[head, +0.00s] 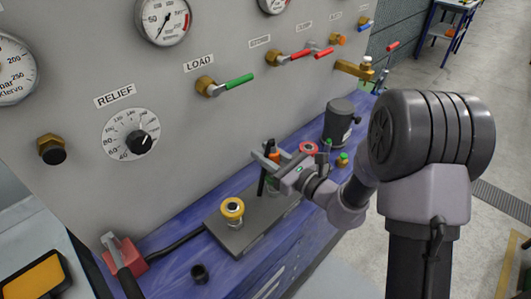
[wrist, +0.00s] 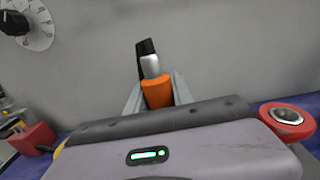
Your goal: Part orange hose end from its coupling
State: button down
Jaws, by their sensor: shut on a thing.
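The orange hose end (head: 274,156) stands roughly upright between the jaws of my gripper (head: 271,167), above the grey plate (head: 243,238). In the wrist view its orange collar (wrist: 157,92) sits between the two fingers, with a silver sleeve and a black part above it. My gripper (wrist: 156,98) is shut on this hose end. The coupling beneath is mostly hidden by my gripper, and I cannot tell whether the hose end is still seated in it.
A yellow-ringed coupling (head: 232,208) stands on the plate's near part; a red-ringed one (head: 308,149) is beyond my gripper. A dark canister (head: 339,121) stands farther back. The gauge panel (head: 230,115) rises behind. A red block (head: 124,255) with a black handle is at lower left.

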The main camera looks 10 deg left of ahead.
dwell(0.4)
notch_tip(320, 180, up, 6)
jog(key=p, duration=0.5)
jog(key=shift+a, duration=0.2)
jog(key=shift+r, duration=0.1)
